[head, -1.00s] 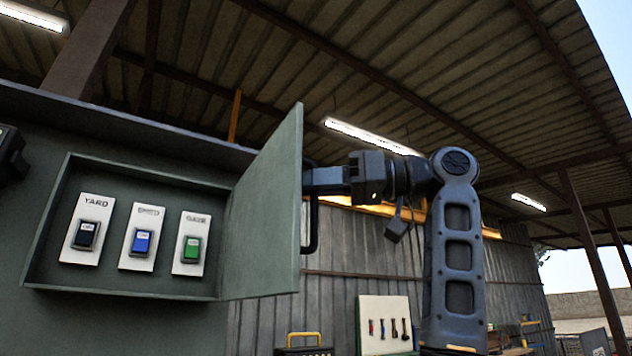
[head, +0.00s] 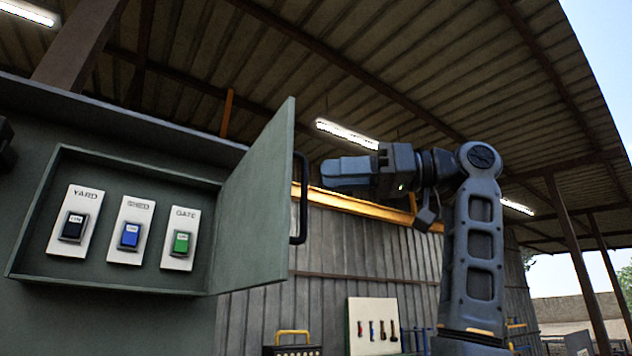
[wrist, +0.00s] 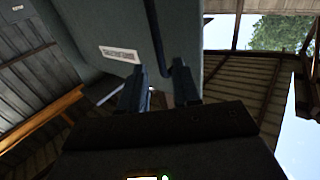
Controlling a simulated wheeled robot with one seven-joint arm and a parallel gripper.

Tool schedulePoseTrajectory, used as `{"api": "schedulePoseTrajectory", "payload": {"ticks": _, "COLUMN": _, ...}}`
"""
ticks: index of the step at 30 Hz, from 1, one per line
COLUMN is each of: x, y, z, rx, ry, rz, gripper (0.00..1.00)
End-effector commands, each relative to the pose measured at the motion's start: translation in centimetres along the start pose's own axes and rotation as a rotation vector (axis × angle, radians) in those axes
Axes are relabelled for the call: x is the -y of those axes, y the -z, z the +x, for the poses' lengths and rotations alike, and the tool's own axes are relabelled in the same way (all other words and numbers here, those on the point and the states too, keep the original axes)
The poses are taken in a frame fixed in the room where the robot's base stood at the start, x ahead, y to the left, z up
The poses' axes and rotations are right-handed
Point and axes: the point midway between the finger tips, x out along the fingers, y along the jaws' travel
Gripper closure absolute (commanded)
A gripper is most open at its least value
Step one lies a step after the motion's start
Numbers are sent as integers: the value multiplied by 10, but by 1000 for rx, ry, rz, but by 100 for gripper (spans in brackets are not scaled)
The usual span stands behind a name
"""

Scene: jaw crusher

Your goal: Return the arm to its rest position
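My arm (head: 470,245) rises at the right of the head view and bends left at its top. My gripper (head: 328,172) points left towards the open cabinet door (head: 254,205). A small gap shows between its tips and the black door handle (head: 301,200). In the wrist view, the two dark fingers of my gripper (wrist: 160,84) stand apart with nothing held between them. The grey-green door with a white label (wrist: 119,54) fills the space ahead of them.
The open grey cabinet (head: 110,278) at the left holds a black yard switch (head: 73,227), a blue switch (head: 130,236) and a green gate switch (head: 181,242). A tool board (head: 374,327) stands low behind. Open space lies right of my arm.

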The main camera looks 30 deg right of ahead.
Motion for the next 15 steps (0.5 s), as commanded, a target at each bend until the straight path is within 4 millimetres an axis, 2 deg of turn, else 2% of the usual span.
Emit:
{"api": "schedulePoseTrajectory", "payload": {"ticks": 3, "x": 0, "y": 0, "z": -14, "rx": -1, "ry": -2, "rz": -1, "gripper": 68}}
{"api": "schedulePoseTrajectory", "payload": {"ticks": 6, "x": 0, "y": 0, "z": -18, "rx": 0, "ry": 0, "rz": -1, "gripper": 68}}
{"api": "schedulePoseTrajectory", "payload": {"ticks": 15, "x": 0, "y": 0, "z": -19, "rx": 0, "ry": 1, "rz": 0, "gripper": 68}}
